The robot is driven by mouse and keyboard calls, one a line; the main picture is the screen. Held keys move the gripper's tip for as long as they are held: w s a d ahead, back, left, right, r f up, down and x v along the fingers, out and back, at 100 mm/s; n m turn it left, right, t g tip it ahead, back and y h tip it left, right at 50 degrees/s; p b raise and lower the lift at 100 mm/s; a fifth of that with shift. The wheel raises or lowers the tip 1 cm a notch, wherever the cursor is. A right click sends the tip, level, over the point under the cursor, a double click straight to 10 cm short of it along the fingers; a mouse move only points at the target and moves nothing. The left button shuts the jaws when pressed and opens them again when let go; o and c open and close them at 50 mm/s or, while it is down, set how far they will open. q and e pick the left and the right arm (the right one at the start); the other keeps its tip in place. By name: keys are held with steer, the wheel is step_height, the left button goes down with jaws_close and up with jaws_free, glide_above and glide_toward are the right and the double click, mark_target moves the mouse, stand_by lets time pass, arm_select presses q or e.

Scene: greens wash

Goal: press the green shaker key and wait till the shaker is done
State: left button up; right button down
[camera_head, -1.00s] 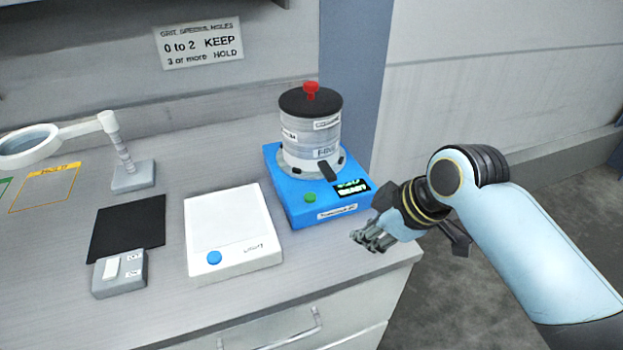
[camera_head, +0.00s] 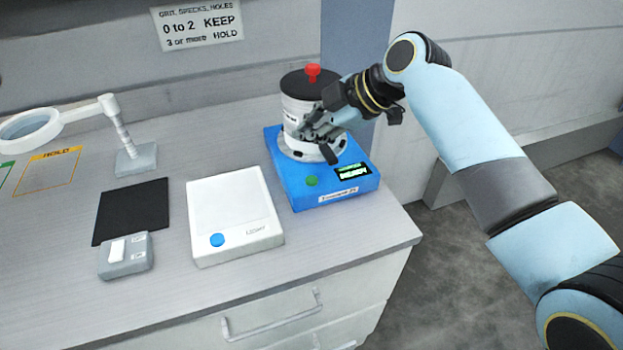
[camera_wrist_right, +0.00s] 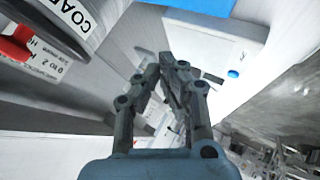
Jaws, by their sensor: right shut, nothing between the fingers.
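The blue shaker (camera_head: 291,190) stands near the counter's right end. Its green key (camera_head: 311,181) is on the front of its top, left of a small lit display (camera_head: 354,172) with green text that seems to read READY. A grey sieve stack (camera_head: 297,112) with a dark lid and red knob (camera_head: 313,71) stands on the shaker, partly hidden by my right gripper. My right gripper (camera_head: 312,136) is shut and empty, in front of the stack and above the green key. It also shows in the right wrist view (camera_wrist_right: 165,72). My left gripper is not in view.
A white device (camera_head: 228,205) with a blue button stands left of the shaker. Further left are a black mat (camera_head: 130,208), a small grey switch box (camera_head: 126,256) and a ring magnifier on a stand (camera_head: 135,158). The counter front is clear.

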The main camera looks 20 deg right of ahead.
steer(key=b, duration=0.6)
glide_above(310, 182)
step_height(310, 182, down, 8)
steer(key=shift+r, duration=0.15)
steer(key=shift+f+b, duration=0.35)
steer(key=shift+f, duration=0.05)
stand_by(0.6)
steer(key=shift+f, duration=0.4)
